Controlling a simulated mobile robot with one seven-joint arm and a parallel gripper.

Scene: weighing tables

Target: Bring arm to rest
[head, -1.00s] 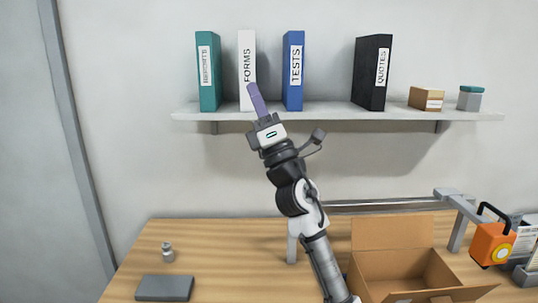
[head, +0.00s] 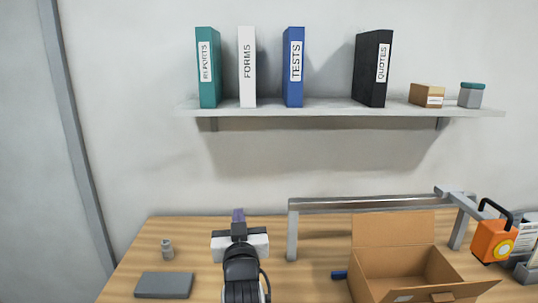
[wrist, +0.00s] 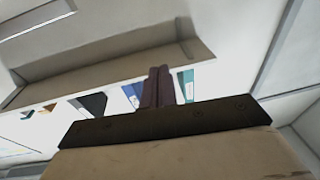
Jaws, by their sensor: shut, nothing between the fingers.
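My gripper (head: 238,216) is low in the head view, in front of the wall below the shelf and over the table's back part. Its purple fingers are together and hold nothing. They also show in the wrist view (wrist: 158,88), pointing towards the shelf, with the binders beyond. My arm is folded back below the gripper, and its lower part is out of the picture.
The wall shelf (head: 340,110) holds several binders, such as the blue one (head: 293,68), and two small boxes. An orange device (head: 492,240) is at right.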

